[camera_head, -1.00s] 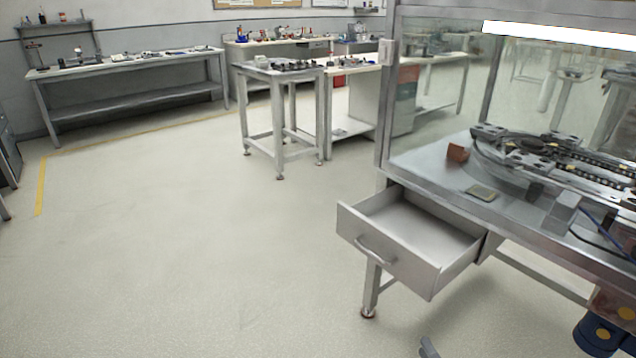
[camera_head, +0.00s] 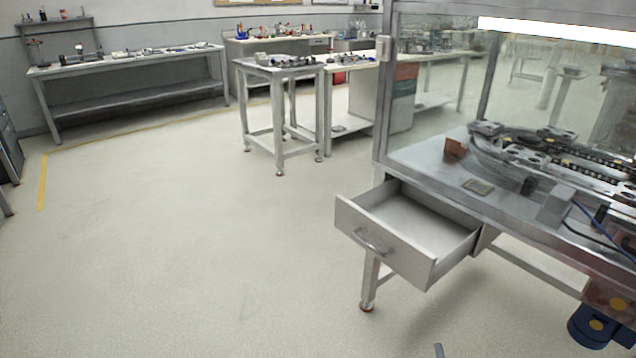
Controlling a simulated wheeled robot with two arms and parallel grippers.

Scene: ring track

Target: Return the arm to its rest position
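My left gripper is not in view.
The drawer (camera_head: 385,248) of the metal workstation on the right is pulled out and empty. The workstation's top (camera_head: 420,165) bears a ring track (camera_head: 540,150), a brown block (camera_head: 455,149) and a small flat plate (camera_head: 478,187). The floor (camera_head: 200,240) is clear at left and middle.

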